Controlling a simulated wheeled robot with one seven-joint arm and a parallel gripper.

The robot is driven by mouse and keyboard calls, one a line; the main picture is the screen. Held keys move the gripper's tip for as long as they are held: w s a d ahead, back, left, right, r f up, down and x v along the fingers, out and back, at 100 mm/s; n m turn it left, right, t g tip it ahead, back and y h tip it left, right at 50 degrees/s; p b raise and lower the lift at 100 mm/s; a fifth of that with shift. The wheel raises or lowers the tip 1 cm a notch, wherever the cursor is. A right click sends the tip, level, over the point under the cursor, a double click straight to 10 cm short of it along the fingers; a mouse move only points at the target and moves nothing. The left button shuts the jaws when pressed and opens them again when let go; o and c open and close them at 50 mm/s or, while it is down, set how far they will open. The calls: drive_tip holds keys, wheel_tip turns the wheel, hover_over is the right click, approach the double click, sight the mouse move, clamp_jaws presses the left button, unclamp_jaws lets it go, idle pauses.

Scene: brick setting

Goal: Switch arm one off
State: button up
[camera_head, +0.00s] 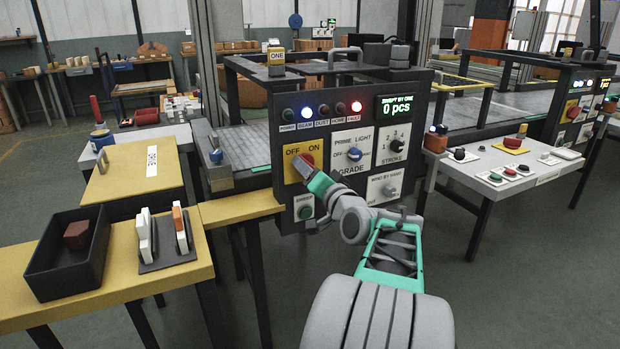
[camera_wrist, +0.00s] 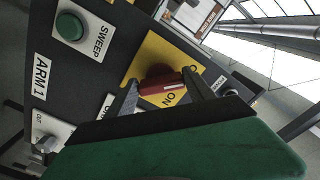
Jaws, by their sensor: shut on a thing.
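The dark control panel (camera_head: 350,120) stands ahead, with a yellow plate (camera_head: 291,170) marked OFF and ON at its left. A red rotary handle (camera_head: 307,159) sits on this plate. In the wrist view the red handle (camera_wrist: 160,88) lies between my gripper's (camera_wrist: 163,92) two dark fingers, which are shut on it. The word ON shows just below the handle on the yellow plate (camera_wrist: 150,50); OFF is mostly hidden. A label ARM 1 (camera_wrist: 40,77) is on the panel. In the head view my gripper (camera_head: 312,172) partly covers the plate's lower right.
A green SWEEP button (camera_wrist: 70,26) is close by in the wrist view. A grade knob (camera_head: 354,154) and a stroke knob (camera_head: 396,145) are to the right. A yellow-topped table (camera_head: 110,270) stands left.

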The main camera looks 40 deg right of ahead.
idle(0.4)
drive_tip(key=o, duration=1.4)
drive_tip(key=v, duration=0.7)
drive_tip(key=shift+s+a+p, duration=0.15)
drive_tip(key=shift+s+p, duration=0.2)
drive_tip(key=shift+s, duration=0.05)
